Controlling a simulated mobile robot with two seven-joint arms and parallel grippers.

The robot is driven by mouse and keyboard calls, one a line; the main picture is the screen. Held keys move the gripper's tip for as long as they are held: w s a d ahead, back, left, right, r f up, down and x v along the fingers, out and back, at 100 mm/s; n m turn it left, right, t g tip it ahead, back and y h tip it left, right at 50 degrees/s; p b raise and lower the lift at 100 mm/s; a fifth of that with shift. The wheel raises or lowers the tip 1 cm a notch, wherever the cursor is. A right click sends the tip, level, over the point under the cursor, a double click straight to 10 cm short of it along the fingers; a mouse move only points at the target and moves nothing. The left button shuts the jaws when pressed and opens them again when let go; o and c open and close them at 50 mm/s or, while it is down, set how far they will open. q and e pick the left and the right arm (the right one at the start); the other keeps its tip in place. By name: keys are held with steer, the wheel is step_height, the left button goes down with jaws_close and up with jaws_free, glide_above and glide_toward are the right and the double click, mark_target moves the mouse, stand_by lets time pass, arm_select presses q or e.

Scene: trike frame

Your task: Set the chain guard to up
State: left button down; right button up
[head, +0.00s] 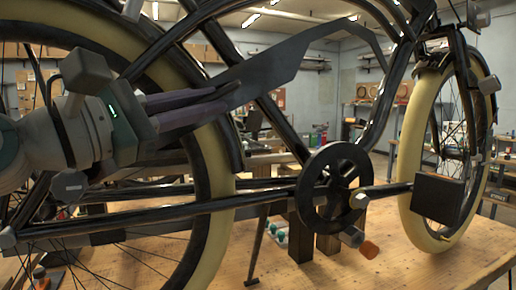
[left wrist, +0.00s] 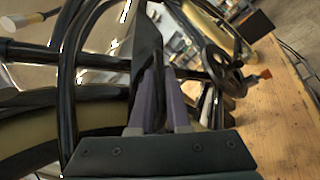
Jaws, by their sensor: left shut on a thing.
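The chain guard (head: 275,68) is a long flat dark-grey plate in the head view, beside the trike frame (head: 150,205). It slants up to the right, well above the round black chainring (head: 333,188). My left gripper (head: 222,98) comes in from the left, its purple fingers shut on the guard's lower left end. In the left wrist view the guard (left wrist: 148,42) stands between the fingers (left wrist: 155,85) and runs away from them; the fingers hide its near end. The chainring (left wrist: 222,70) is at the right there. My right gripper is in neither view.
The large rear wheel with its cream tyre (head: 212,215) is close behind and below my left arm. The front wheel (head: 415,180) is at the right, with a dark pedal block (head: 437,199) before it. The wooden bench top (head: 320,272) is bare at the front middle.

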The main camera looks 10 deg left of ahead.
arm_select(q)
steer(key=shift+s+a+r+t+h+b, duration=0.15)
steer(key=shift+a+r+t+b, duration=0.1)
steer(key=shift+r, duration=0.15)
steer(key=shift+s+a+r+t+h+b, duration=0.1)
steer(key=shift+r+t+h+b, duration=0.1)
steer(key=shift+r, duration=0.2)
steer(key=c, duration=0.9)
jaws_free()
steer(key=shift+f, duration=0.1)
steer(key=shift+f, duration=0.1)
steer(key=shift+s+a+f, duration=0.2)
steer(key=shift+s, duration=0.1)
steer(key=b+v, duration=0.2)
steer(key=v, duration=0.1)
steer(key=b+v, duration=0.2)
steer(key=v, duration=0.1)
steer(key=b+v, duration=0.1)
steer(key=v, duration=0.2)
steer(key=shift+s+r+b, duration=0.15)
steer(key=shift+r+b, duration=0.15)
steer(key=shift+b, duration=0.1)
